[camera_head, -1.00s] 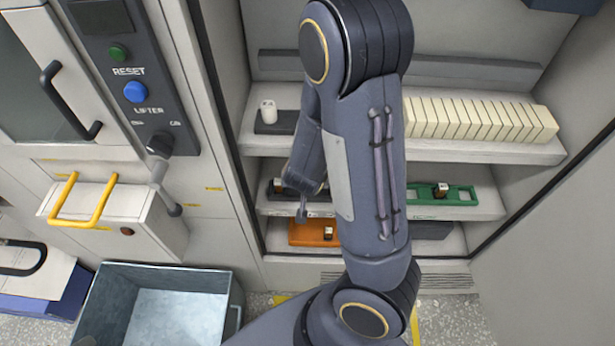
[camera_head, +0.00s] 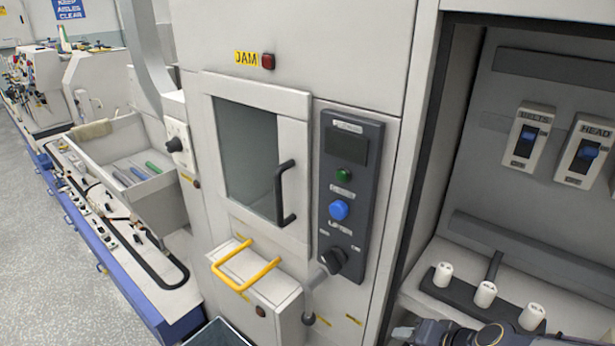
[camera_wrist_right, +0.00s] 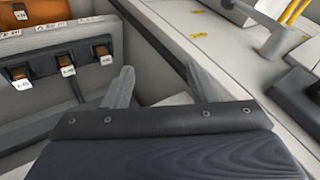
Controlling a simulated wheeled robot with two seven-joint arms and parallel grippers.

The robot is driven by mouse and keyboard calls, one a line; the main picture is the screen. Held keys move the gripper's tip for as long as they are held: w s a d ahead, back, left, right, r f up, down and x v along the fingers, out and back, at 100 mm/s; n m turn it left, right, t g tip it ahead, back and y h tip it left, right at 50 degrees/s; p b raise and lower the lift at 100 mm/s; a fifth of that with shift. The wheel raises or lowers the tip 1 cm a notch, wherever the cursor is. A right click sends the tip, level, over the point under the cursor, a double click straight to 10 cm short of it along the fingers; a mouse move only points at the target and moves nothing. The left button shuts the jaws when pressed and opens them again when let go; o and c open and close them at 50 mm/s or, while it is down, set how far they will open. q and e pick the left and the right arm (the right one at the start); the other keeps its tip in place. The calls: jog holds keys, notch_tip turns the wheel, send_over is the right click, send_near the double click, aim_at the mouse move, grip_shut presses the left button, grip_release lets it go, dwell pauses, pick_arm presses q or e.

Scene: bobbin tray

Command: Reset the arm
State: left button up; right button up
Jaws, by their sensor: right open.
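My right gripper (camera_wrist_right: 163,88) is open in the right wrist view, with two grey fingers spread apart and nothing between them. A pale cabinet edge passes behind the fingers. In the head view, part of my dark arm (camera_head: 455,333) shows at the bottom edge, in front of the shelf at the right; most of that arm is out of frame. My left gripper is not in view. The machine's dark control panel (camera_head: 366,160) has a green button (camera_head: 343,174), a blue button (camera_head: 339,210) and a black knob (camera_head: 334,260).
White cylinders (camera_head: 485,293) stand on a dark holder on the right shelf. The right wrist view shows an orange tray (camera_wrist_right: 35,12) and dark holders with small tagged items (camera_wrist_right: 66,65).

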jog(key=s+r+n, duration=0.2)
jog(key=s+r, duration=0.1)
jog(key=s, duration=0.4)
jog(key=s+r+n+g, duration=0.1)
jog(key=s+r+n, duration=0.1)
jog(key=s+r, duration=0.2)
jog(key=s, duration=0.2)
jog(key=shift+s+a+r, duration=0.25)
jog(key=shift+s+a, duration=0.1)
